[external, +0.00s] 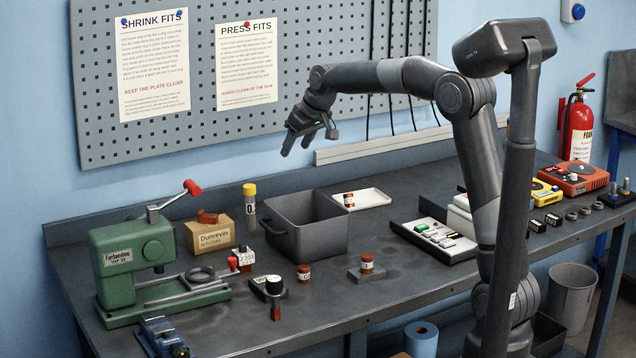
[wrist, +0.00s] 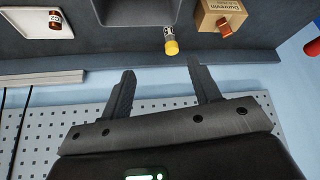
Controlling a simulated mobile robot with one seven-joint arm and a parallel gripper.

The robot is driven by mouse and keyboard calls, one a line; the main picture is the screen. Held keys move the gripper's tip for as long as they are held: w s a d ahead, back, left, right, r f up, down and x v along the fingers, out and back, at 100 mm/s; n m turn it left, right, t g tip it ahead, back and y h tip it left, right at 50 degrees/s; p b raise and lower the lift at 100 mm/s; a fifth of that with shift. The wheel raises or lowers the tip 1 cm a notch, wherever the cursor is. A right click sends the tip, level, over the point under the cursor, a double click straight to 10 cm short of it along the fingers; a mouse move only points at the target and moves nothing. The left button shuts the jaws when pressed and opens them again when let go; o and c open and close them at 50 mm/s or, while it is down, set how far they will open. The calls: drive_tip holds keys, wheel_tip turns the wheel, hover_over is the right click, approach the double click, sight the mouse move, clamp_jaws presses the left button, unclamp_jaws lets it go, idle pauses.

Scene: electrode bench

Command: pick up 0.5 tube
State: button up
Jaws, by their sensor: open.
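A tube with a yellow cap (external: 250,190) and a white label beginning "0." stands upright at the back of the bench, between the cardboard box and the grey bin; the rest of its label is hidden. In the wrist view the same tube (wrist: 171,43) shows its yellow cap beyond the fingertips, slightly right of the middle between them. My gripper (external: 297,148) is open and empty, high above the bench in front of the pegboard. In the wrist view its two fingers (wrist: 162,75) are spread apart, with nothing between them.
The open grey bin (external: 320,238) stands right of the tube, the cardboard box (external: 203,237) left. A green press (external: 125,247) with a red-knobbed lever is farther left.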

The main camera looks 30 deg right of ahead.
drive_tip(key=n, duration=0.1)
approach(252, 186)
drive_tip(key=shift+y, duration=0.4)
drive_tip(key=x, duration=0.6)
drive_tip(key=shift+w+a+f, duration=0.2)
drive_tip(key=shift+a, duration=0.05)
drive_tip(key=x, duration=0.3)
drive_tip(key=d+x, duration=0.1)
drive_tip(key=x, duration=0.1)
drive_tip(key=shift+f, duration=0.25)
drive_tip(key=shift+s, duration=0.1)
clamp_jaws()
